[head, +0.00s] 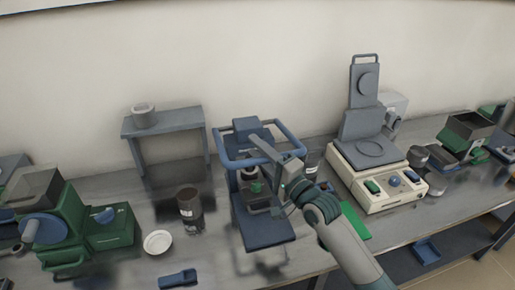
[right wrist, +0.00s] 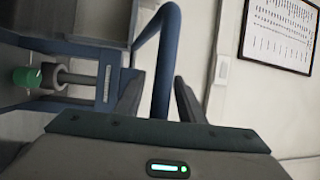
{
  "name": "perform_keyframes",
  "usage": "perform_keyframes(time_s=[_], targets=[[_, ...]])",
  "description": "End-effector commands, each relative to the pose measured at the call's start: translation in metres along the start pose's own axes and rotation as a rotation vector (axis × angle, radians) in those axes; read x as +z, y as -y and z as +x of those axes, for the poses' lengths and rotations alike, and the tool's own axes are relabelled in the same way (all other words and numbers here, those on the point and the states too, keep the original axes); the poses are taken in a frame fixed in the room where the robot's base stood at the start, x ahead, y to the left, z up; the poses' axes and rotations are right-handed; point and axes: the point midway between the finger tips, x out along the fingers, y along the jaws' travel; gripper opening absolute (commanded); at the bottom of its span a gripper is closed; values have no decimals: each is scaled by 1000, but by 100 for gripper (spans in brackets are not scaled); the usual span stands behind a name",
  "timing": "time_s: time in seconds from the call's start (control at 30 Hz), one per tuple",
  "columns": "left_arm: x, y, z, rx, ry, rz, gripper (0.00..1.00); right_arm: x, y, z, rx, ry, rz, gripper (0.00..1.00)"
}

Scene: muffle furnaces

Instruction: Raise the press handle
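The press (head: 262,225) stands in the middle of the bench, a grey-blue machine with a blue loop-shaped handle (head: 229,162) around its upper part. My right gripper (head: 285,172) is at the right front side of this handle. In the right wrist view, the blue handle bar (right wrist: 168,60) runs between my two right fingers (right wrist: 160,98). The fingers stand apart, with a gap beside the bar, so the gripper looks open around it. A green part (right wrist: 27,77) on a grey shaft shows in the press. My left gripper is not in view.
A beige balance-like device (head: 378,180) with a raised grey plate stands to the right. A dark jar (head: 189,205) and a white dish (head: 157,242) are left of the press. A green machine (head: 85,225) stands far left. A small grey stand (head: 165,122) is behind.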

Motion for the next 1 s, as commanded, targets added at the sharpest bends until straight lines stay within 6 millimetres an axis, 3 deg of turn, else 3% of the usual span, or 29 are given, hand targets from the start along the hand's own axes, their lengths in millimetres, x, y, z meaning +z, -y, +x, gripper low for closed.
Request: perform_keyframes(time_s=[0.27, 0.4, 1.0], targets=[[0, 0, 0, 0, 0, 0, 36, 0, 0, 1, 0, 0, 1, 33], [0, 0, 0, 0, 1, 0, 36, 0, 0, 0, 0, 0, 1, 0], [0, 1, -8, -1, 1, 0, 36, -2, 13, 5, -3, 0, 2, 0]])
